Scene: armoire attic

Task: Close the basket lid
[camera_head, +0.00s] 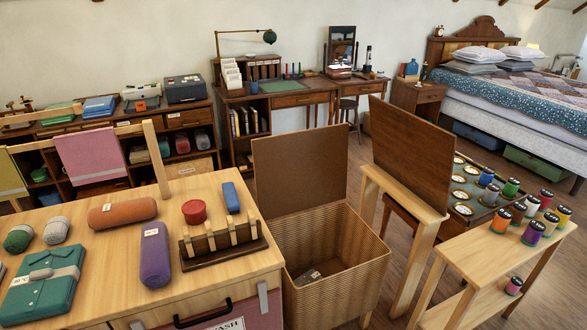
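The woven basket (338,285) stands on the floor in the middle foreground. Its brown lid (300,168) is open and stands upright along the basket's back edge. The basket's inside is partly visible, and a small grey item (310,277) lies in it; I cannot tell what it is. Neither of my grippers shows in the head view.
A wooden table (110,240) with folded and rolled cloth stands close on the basket's left. An upright brown panel (408,150) and a wooden stand (480,260) with several thread spools are to its right. Some floor shows between basket and stand.

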